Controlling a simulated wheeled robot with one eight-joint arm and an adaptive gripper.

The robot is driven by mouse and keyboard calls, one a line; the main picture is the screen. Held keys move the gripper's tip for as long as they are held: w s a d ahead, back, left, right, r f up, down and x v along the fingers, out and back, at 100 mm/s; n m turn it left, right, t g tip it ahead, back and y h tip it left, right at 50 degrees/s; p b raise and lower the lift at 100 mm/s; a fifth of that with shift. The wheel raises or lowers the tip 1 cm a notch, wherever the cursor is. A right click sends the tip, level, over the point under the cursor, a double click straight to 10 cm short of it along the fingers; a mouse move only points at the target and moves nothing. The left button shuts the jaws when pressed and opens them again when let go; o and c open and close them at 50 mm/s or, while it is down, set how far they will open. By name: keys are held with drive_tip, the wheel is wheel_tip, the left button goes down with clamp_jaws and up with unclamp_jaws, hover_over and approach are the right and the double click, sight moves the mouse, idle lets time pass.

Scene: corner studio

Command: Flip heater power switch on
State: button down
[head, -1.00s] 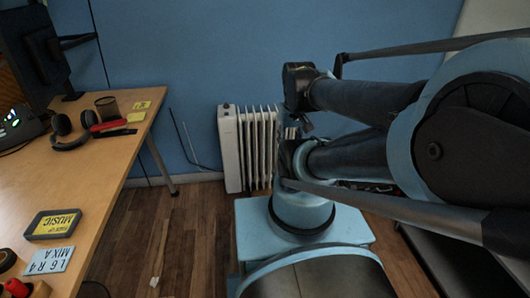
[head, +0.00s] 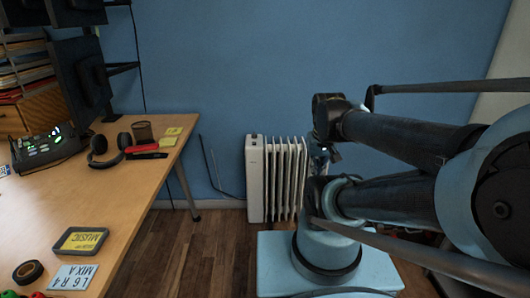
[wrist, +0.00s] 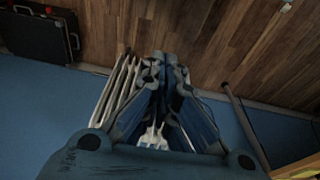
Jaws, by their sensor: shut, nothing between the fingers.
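The heater (head: 256,182) is a white finned radiator standing on the floor against the blue wall. Small dark controls (head: 254,138) show on top of its left end panel; I cannot make out the switch or its position. In the wrist view the heater's pale fins (wrist: 120,88) show beside and partly behind my gripper. My gripper (wrist: 172,58) is shut and empty in the wrist view. In the head view it is near the heater's right end, largely hidden by my arm; whether it touches the heater is unclear.
A wooden desk (head: 100,205) on the left holds headphones (head: 108,150), a mixer (head: 45,146) and a monitor. Its leg (wrist: 240,118) shows in the wrist view. Wood floor (head: 200,242) is clear between desk and heater.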

drive_tip(key=w+a+r+t, duration=0.1)
drive_tip(key=w+a+r, duration=0.2)
drive_tip(key=w, duration=0.8)
drive_tip(key=w+a+r+t, duration=0.2)
drive_tip(key=w+a+r, duration=0.1)
drive_tip(key=w, duration=0.8)
drive_tip(key=w+a+f+t, duration=0.1)
drive_tip(key=w+a+f, duration=0.1)
drive_tip(key=w+a, duration=0.5)
drive_tip(key=w+a+f+t, duration=0.1)
drive_tip(key=w+a+f, duration=0.1)
drive_tip(key=w+a, duration=0.6)
drive_tip(key=w, duration=0.4)
drive_tip(key=shift+w+a+f, duration=0.2)
drive_tip(key=shift+w+f, duration=0.15)
drive_tip(key=shift+f, duration=0.05)
drive_tip(key=shift+f, duration=0.1)
